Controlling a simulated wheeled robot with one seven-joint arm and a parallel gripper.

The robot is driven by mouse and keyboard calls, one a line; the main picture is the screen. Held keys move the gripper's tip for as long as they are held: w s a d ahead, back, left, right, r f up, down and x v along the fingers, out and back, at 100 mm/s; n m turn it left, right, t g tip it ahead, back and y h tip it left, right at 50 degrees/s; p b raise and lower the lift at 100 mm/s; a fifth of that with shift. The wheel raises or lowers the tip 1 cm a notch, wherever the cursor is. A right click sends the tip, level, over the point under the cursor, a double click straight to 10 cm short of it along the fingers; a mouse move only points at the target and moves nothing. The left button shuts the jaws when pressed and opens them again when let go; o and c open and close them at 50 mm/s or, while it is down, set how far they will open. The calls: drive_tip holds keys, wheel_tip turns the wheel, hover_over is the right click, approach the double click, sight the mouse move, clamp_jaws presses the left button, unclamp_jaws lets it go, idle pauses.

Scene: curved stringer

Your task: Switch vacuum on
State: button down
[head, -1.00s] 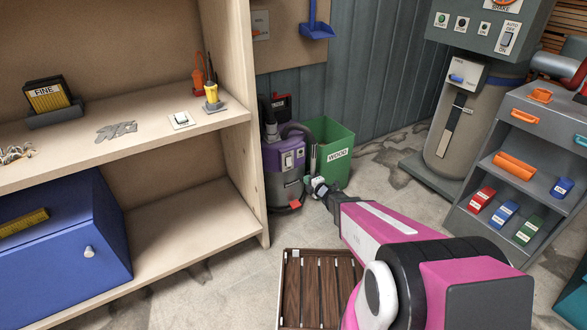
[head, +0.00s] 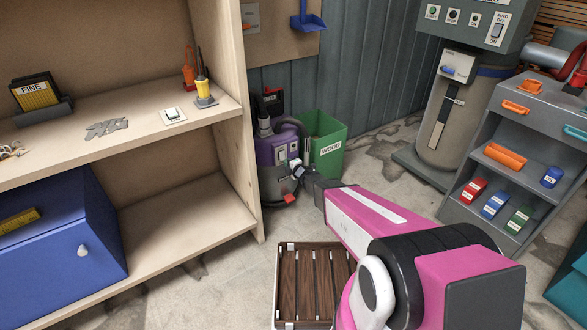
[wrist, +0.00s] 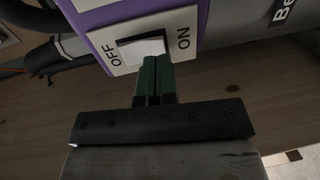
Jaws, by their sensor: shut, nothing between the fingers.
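The vacuum (head: 280,148) is a purple and grey canister on the floor beside the shelf unit, seen in the head view. Its purple body also fills the top of the wrist view (wrist: 85,26). A white rocker switch (wrist: 142,48) sits on a white plate marked OFF on the left and ON on the right. My gripper (wrist: 155,60) is shut and empty, with its green fingertips at the lower edge of the rocker, near its right half. They look at or very near contact; I cannot tell if they touch. In the head view my gripper (head: 298,170) is small beside the vacuum.
A green WOOD bin (head: 328,150) stands right behind the vacuum. The wooden shelf unit (head: 228,110) is close on the left. A slatted wooden crate (head: 283,300) lies on the floor below my arm. Open floor (head: 390,180) lies to the right.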

drive_tip(key=shift+x, duration=0.95)
drive_tip(key=shift+w+a+f, duration=0.1)
drive_tip(key=shift+w+a, duration=0.05)
drive_tip(key=shift+w, duration=0.05)
drive_tip(key=s+d+f, duration=0.1)
drive_tip(key=s+d, duration=0.6)
drive_tip(key=s, duration=0.4)
drive_tip(key=shift+s+d+f, duration=0.3)
drive_tip(key=shift+d+f, duration=0.1)
drive_tip(key=shift+d+r, duration=0.1)
